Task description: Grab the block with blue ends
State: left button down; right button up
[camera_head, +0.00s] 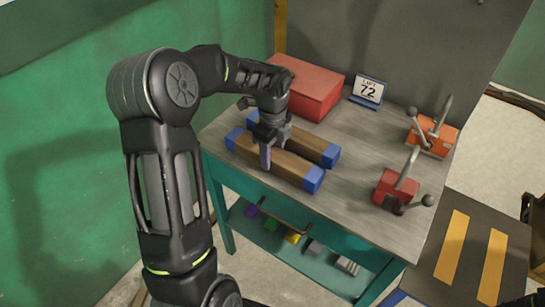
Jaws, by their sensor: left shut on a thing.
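Two parallel brown wooden blocks with blue ends lie on the workbench. The near block (290,167) is the closer of the two. The far block (309,142) lies just behind it. My left gripper (272,148) points down over the near block and is shut on it, with one finger showing against its front side. The other finger is partly hidden by the gripper body. The gripper also covers part of the far block.
The grey-topped workbench (345,205) also holds a red box (312,90) at the back, a small sign reading 72 (369,91), an orange lever clamp (434,138) and a red lever clamp (394,188). Several small items lie on the lower shelf (325,268). A green wall stands left.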

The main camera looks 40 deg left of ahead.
aim_at(272, 152)
pick_arm(q)
notch_tip(272, 152, up, 10)
jog(key=shift+r+b, duration=0.1)
jog(key=shift+b, duration=0.5)
dwell(0.5)
